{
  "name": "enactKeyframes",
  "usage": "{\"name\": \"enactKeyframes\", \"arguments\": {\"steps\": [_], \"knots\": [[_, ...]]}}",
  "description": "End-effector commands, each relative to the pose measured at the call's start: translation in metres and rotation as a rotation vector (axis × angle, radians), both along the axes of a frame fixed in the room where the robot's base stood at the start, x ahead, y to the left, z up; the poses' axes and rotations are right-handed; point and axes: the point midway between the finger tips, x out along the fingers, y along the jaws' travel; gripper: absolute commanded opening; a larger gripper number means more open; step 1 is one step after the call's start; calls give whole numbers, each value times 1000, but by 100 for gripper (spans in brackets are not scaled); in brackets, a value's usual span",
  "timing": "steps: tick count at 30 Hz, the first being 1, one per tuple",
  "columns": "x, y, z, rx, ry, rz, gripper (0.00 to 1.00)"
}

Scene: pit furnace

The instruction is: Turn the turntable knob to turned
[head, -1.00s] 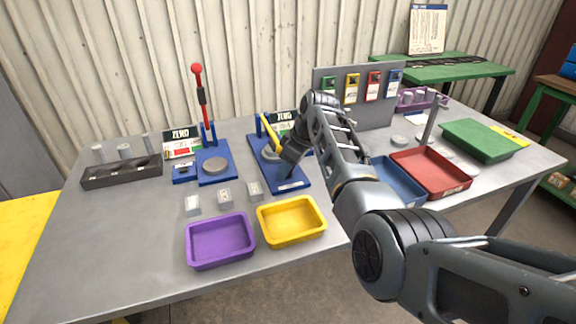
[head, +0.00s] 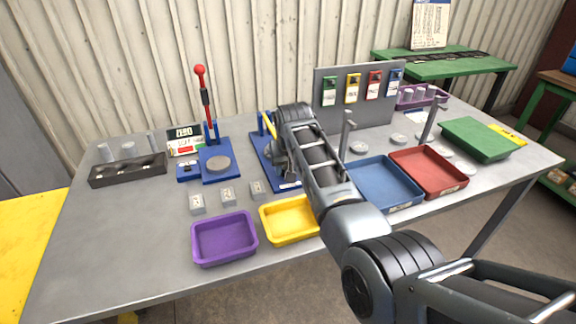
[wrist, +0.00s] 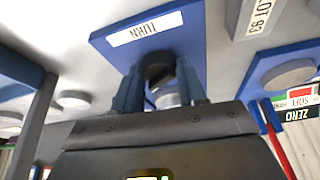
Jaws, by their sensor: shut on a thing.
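The turntable station is a blue base plate (head: 265,160) with a yellow bar (head: 267,127) at its back, left of the middle of the table. In the wrist view its plate (wrist: 195,35) carries a white label reading TURN (wrist: 145,29). A dark round knob (wrist: 157,62) stands near the label, with a light grey round part (wrist: 168,98) beyond it. My gripper (wrist: 157,82) has a blue finger on each side of the knob and is shut on it. In the head view my arm hides the knob and most of the gripper.
A blue press with a red-knobbed lever (head: 204,95) stands to the left. Purple (head: 225,262) and yellow (head: 290,240) trays lie in front; blue (head: 385,207) and red (head: 430,192) trays lie right. Small grey blocks (head: 228,196) sit close to the plate.

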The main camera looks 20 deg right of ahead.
Motion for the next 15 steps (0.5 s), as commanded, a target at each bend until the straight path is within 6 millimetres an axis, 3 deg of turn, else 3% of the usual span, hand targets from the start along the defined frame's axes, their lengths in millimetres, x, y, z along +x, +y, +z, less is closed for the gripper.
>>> {"name": "enactKeyframes", "arguments": {"steps": [15], "knots": [[3, 5, -3, 0, -2, -486, 11]]}}
